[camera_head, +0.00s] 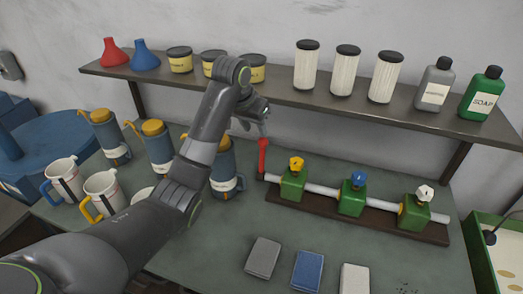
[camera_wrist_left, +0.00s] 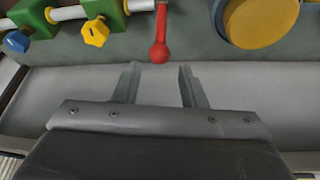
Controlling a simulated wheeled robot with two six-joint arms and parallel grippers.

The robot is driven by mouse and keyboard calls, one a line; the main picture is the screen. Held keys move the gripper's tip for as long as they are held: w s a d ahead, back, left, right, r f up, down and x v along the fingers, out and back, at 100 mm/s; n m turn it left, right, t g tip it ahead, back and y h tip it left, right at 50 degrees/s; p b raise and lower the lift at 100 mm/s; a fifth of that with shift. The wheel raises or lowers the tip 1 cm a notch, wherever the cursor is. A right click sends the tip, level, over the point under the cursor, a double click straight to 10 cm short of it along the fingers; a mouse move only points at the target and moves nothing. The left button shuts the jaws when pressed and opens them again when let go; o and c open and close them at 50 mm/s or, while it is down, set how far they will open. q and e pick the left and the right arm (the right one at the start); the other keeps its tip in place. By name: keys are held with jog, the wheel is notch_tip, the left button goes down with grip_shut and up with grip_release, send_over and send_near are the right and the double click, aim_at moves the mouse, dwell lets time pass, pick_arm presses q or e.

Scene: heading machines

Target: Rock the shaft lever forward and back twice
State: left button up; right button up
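The red shaft lever (camera_head: 263,156) stands upright at the left end of a pale shaft (camera_head: 322,189) that runs through several green blocks. My left gripper (camera_head: 262,112) is just above the lever's top in the head view. In the left wrist view the lever's round red knob (camera_wrist_left: 159,53) lies just beyond the fingertips, in line with the gap between them. The left gripper (camera_wrist_left: 158,75) is open with nothing between its fingers. My right gripper is not in view.
A shelf (camera_head: 290,97) with jars and bottles runs along the wall close behind my left gripper. Blue canisters (camera_head: 225,170) stand left of the lever. A yellow valve knob (camera_head: 297,163) sits to its right. Flat boxes (camera_head: 308,270) lie in front.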

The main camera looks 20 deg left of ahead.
aim_at(261, 143)
pick_arm(q)
jog(key=p+x, duration=0.1)
jog(key=x, duration=0.8)
jog(key=shift+f+p, duration=0.15)
jog(key=shift+p, duration=0.25)
jog(key=shift+c, duration=0.4)
grip_shut()
